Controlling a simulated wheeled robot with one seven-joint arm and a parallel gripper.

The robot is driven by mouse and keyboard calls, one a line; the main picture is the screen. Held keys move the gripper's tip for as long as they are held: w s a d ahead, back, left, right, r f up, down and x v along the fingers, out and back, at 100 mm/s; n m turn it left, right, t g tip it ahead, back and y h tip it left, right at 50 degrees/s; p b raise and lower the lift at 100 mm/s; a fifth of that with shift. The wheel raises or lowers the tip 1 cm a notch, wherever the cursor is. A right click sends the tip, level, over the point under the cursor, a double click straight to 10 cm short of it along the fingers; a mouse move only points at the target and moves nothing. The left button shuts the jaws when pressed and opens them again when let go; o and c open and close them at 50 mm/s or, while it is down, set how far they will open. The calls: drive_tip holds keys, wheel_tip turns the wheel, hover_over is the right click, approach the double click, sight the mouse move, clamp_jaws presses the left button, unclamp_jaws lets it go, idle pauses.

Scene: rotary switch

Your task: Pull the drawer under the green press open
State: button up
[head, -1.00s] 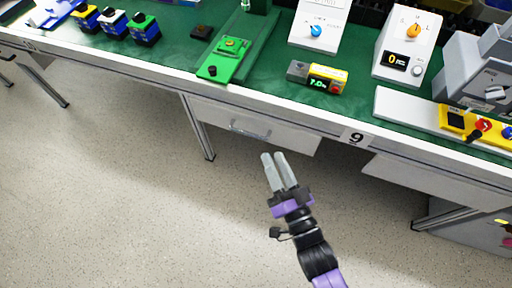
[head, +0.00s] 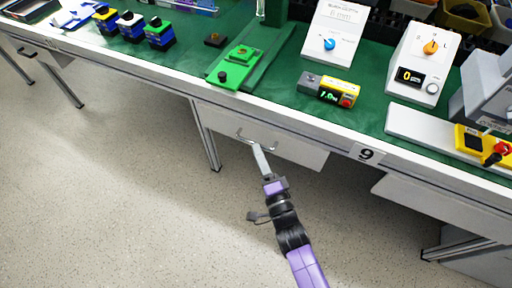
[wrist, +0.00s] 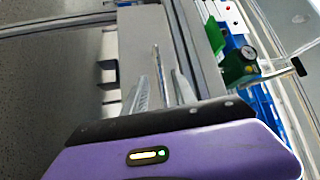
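The green press (head: 236,68) stands on the workbench in the head view. Below it hangs a pale grey drawer (head: 298,152) with a thin metal bar handle (head: 244,137); its front looks in line with the bench edge. My gripper (head: 259,150) is at the right part of the handle, rolled so that its fingers overlap in the head view. In the wrist view my gripper (wrist: 161,88) has its two fingers apart, with the handle bar (wrist: 156,70) showing between them. I cannot tell whether either finger touches the bar.
The workbench edge (head: 190,87) runs just above the drawer, with a bench leg (head: 210,148) to its left. Another drawer front (head: 430,205) is at the right. The floor (head: 120,190) in front is clear.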

drive_tip(key=shift+x, duration=1.4)
clamp_jaws()
idle(0.4)
